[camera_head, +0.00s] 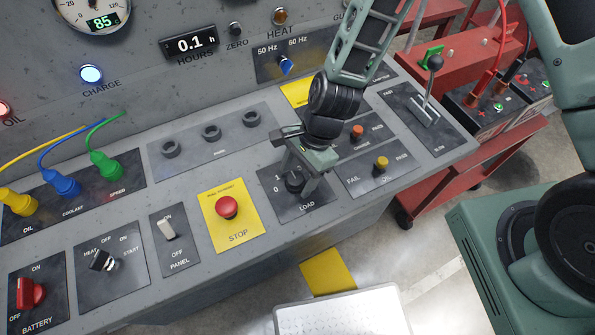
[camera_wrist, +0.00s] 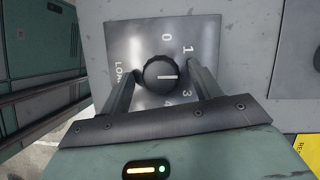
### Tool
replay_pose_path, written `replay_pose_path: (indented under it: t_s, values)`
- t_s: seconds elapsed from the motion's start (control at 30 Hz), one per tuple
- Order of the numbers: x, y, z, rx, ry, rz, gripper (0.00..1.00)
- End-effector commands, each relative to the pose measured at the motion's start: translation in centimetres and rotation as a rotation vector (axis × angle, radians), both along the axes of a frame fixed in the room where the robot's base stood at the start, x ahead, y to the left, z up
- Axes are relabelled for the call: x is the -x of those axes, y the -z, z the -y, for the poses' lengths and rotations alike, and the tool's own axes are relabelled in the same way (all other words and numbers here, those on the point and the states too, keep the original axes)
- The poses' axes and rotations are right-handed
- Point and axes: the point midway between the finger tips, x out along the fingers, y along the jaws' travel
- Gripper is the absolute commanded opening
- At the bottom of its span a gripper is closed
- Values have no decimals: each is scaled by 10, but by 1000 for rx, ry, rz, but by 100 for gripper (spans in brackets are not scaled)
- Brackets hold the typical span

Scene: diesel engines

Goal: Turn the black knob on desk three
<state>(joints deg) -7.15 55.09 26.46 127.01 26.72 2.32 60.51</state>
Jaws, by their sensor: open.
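The black knob (camera_wrist: 161,73) sits on a grey plate marked LOAD with numbers around it. In the wrist view its white pointer line points right, between the 1 and the 3. In the head view the knob (camera_head: 294,184) is partly covered by my gripper (camera_head: 298,190), which is over the LOAD plate (camera_head: 310,207). In the wrist view my gripper's two fingers (camera_wrist: 161,88) are apart, one on each side of the knob, with gaps visible. Whether they reach down to knob depth is hard to tell.
A red STOP button (camera_head: 227,207) on a yellow plate is left of the LOAD plate. A FAIL plate with a yellow knob (camera_head: 381,163) is to the right. A black key-type switch (camera_head: 102,260) is further left. A red cart (camera_head: 480,150) with batteries stands at the right.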

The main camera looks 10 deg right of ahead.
Motion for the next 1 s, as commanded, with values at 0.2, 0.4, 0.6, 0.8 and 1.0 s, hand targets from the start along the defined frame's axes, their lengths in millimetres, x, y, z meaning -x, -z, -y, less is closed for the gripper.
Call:
replay_pose_path:
  t_s: [0.2, 0.4, 0.6, 0.8, 1.0]
  values:
    - [0, 1, 0, 0, 0, 0, 63]
    - [0, 1, 0, 0, 0, 0, 19]
    - [0, 0, 0, 0, -5, 0, 19]
    - [-1, 0, -1, 0, -55, 1, 19]
    - [-2, 0, -1, 1, -178, 3, 19]
